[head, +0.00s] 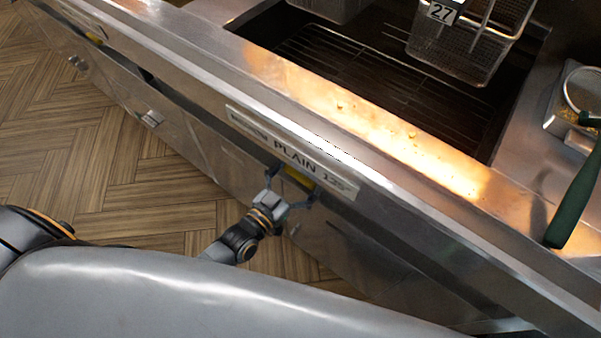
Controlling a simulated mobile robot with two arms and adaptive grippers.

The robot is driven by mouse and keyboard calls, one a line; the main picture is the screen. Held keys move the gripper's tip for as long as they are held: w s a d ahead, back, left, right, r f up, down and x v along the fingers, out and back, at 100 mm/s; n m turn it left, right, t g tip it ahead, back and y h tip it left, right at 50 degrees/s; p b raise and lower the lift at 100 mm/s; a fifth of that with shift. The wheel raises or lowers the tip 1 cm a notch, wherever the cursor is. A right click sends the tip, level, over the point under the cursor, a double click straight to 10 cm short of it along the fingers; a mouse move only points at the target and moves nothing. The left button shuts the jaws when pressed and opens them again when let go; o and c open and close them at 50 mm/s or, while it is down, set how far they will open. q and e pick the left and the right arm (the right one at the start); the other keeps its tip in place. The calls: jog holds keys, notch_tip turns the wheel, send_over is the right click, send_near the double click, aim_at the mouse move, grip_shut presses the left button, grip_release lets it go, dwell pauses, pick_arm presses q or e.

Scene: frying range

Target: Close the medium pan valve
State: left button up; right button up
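A yellow part (299,178), likely a valve handle, shows just below the "PLAIN" label (297,156) on the fryer's front. It is mostly hidden by the panel edge and my gripper. My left gripper (290,186) is in front of it, with its fingers spread apart, one on each side of the yellow part. I cannot tell whether they touch it. Another yellow part (95,38) shows under the front ledge at the upper left. My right gripper is not in view.
The fryer's steel ledge (420,200) runs above my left gripper. A dark fryer well (345,75) with a wire basket (470,45) lies behind it. A green-handled strainer (575,200) lies at the right. Cabinet door handles (151,118) stick out at the left. The wooden floor (110,190) is clear.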

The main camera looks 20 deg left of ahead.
pick_arm(q)
jog(key=shift+n, duration=0.4)
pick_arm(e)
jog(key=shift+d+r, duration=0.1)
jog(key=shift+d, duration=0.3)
pick_arm(q)
jog(key=o, duration=0.8)
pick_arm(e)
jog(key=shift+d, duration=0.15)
pick_arm(q)
jog(key=v, duration=1.2)
